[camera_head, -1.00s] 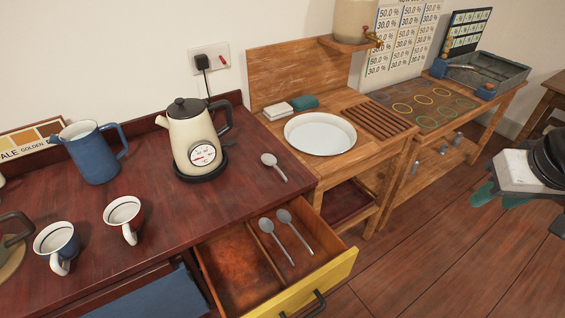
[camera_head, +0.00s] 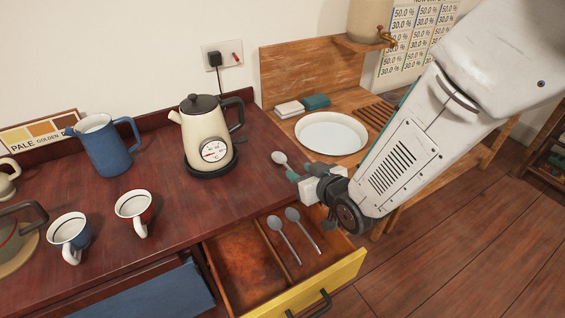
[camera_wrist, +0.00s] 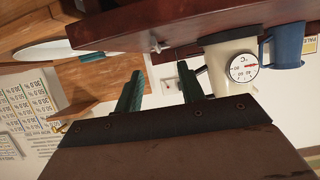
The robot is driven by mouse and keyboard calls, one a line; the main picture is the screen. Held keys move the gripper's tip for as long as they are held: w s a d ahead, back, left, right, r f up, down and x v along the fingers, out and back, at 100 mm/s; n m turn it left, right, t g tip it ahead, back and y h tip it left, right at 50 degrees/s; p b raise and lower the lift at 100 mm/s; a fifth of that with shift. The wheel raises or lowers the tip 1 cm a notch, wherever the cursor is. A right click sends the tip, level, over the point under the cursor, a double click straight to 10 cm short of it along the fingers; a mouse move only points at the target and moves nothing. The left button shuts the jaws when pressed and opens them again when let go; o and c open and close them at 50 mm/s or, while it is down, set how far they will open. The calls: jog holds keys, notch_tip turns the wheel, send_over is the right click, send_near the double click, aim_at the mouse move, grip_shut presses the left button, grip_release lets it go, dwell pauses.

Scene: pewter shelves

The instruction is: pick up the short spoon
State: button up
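One spoon (camera_head: 279,158) lies on the dark red counter near its right end, and looks shorter than the other two. Its handle is partly hidden behind my gripper in the head view. A small light shape that looks like this spoon (camera_wrist: 158,46) shows at the counter edge in the wrist view. Two more spoons (camera_head: 275,223) (camera_head: 293,215) lie side by side in the open drawer (camera_head: 240,272). My gripper (camera_head: 301,172) is over the counter's right edge, close to the counter spoon. Its teal fingers are apart and empty in the wrist view (camera_wrist: 163,88).
A cream kettle (camera_head: 206,143) stands left of the counter spoon, with a blue jug (camera_head: 104,148) beyond. Two mugs (camera_head: 70,238) (camera_head: 135,208) stand at the front left. A white plate (camera_head: 331,133) lies on the wooden stand at right. The yellow-fronted drawer juts out below.

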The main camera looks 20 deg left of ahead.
aim_at(287, 165)
jog(key=x, duration=0.6)
jog(key=shift+w+a+f, duration=0.1)
jog(key=shift+w+f, duration=0.05)
jog(key=shift+f, duration=0.35)
grip_shut()
